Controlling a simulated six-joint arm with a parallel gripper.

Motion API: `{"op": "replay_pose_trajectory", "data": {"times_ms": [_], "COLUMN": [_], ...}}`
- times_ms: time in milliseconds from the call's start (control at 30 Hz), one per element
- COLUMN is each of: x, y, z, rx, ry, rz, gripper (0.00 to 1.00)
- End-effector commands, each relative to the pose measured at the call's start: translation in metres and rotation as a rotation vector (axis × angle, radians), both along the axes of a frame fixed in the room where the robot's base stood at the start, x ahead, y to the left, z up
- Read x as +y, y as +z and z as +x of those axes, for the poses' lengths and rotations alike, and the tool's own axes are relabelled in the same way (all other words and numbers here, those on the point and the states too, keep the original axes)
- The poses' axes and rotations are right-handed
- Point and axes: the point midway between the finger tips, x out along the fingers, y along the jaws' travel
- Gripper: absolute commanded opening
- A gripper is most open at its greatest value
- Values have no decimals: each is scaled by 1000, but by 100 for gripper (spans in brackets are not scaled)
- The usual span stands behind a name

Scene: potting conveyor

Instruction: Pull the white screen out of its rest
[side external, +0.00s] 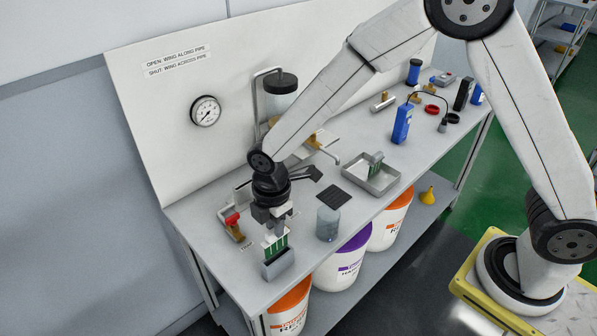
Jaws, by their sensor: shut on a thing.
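My gripper (273,231) points down at the front left of the bench. It is shut on a white piece (270,239), which looks like the white screen. A grey box-like rest (279,267) stands on the bench directly below, with green and white upright strips showing at its top. The white piece is just above or still partly within the rest; I cannot tell which. The jaws hide part of the white piece.
A red-handled brass valve (234,226) stands close on the left. A clear jar (327,223) and a dark mat (331,195) are to the right. A metal tray (357,184) lies farther back. The bench's front edge is close to the rest.

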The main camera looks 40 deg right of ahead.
Motion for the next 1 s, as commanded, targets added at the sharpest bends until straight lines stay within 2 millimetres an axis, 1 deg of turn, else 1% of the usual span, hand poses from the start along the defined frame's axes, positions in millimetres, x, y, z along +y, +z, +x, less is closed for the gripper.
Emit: {"op": "replay_pose_trajectory", "data": {"times_ms": [567,1000], "x": [0,0], "y": [2,17], "z": [0,0], "rx": [0,-1], "ry": [0,0], "rz": [0,0], "gripper": [0,0]}}
